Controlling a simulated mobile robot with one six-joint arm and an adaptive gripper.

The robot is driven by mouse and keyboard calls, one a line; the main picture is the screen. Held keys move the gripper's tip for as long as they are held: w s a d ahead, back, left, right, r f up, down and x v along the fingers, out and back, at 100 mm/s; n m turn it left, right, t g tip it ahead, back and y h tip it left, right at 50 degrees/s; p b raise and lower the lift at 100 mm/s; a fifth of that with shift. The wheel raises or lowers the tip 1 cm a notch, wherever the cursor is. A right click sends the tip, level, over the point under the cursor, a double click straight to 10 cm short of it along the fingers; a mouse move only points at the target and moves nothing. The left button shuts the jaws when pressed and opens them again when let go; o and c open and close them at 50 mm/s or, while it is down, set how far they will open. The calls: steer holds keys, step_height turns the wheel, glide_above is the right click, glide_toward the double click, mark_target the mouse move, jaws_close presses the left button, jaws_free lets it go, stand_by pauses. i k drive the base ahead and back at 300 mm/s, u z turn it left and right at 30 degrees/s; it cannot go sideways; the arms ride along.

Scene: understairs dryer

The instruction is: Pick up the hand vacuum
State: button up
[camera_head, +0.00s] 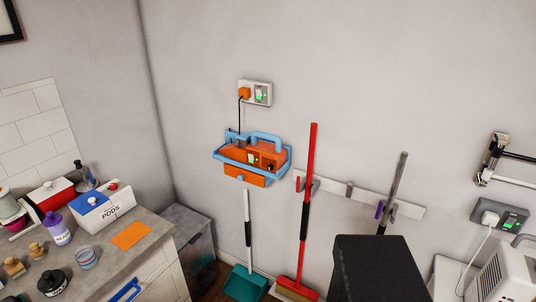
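What appears to be the hand vacuum (267,137) sits in a wall-mounted holder in the head view, left of the middle. It shows a blue loop handle on top. Orange parts with a small green light show around and below it, and I cannot tell where the vacuum ends and the holder begins. The holder has a blue rail (226,157) and an orange lower part (246,175). A black cord runs up to an orange plug (244,93) in a wall socket. My gripper is not in view.
Below hang or stand a teal dustpan (244,287), a red broom (307,200) and a grey-handled tool (395,185) on a white rail (350,190). A counter (105,258) with boxes and bottles is at left. A white appliance (500,270) is at lower right. The wall around the holder is clear.

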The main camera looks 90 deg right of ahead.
mark_target(265, 154)
steer(key=z, duration=1.15)
steer(key=k, duration=0.95)
steer(key=z, duration=0.9)
steer(key=i, duration=0.55)
steer(key=z, duration=0.05)
